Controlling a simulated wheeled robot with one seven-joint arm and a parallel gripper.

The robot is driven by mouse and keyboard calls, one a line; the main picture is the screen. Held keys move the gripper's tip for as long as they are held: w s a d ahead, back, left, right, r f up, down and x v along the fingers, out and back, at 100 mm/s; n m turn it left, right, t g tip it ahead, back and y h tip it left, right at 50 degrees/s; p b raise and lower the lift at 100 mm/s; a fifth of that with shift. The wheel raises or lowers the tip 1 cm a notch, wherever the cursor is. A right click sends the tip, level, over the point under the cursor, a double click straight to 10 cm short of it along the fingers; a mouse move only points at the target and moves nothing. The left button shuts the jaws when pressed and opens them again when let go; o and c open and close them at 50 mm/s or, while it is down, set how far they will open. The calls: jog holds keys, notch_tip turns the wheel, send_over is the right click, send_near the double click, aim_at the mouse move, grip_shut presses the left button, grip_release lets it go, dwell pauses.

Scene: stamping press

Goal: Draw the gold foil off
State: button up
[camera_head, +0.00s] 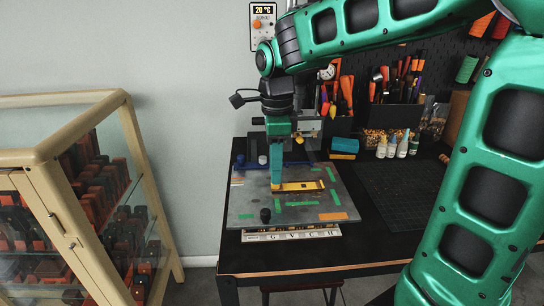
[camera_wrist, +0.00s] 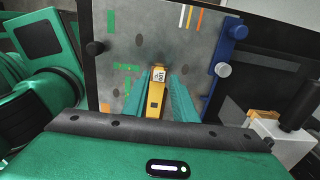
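A gold-yellow strip with a dark middle (camera_head: 302,186) lies on the grey plate (camera_head: 243,207). In the wrist view a narrow yellow piece (camera_wrist: 155,98) with a small white marked patch at its far end shows between my fingers. My gripper (camera_head: 275,187) points down at the strip's left end. In the wrist view my two teal fingers (camera_wrist: 158,84) stand on either side of the yellow piece, with narrow gaps showing. Whether the fingertips touch the plate or the strip is unclear. The gold foil cannot be told apart from the strip beneath it.
The plate carries green and orange marks and a black knob (camera_head: 265,215). A lettered strip (camera_head: 290,235) lies at its front edge. Blue parts and a pale knob (camera_head: 262,160) stand at its back. A dark cutting mat (camera_head: 400,190) is to the right, and a glass cabinet (camera_head: 60,160) stands left.

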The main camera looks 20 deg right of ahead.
notch_tip(320, 180, down, 2)
jog(key=shift+f, duration=0.45)
jog(key=shift+c, duration=0.8)
grip_shut()
jog(key=shift+r, duration=0.25)
jog(key=shift+r, duration=0.4)
jog(key=shift+r, duration=0.1)
jog(key=shift+r, duration=1.65)
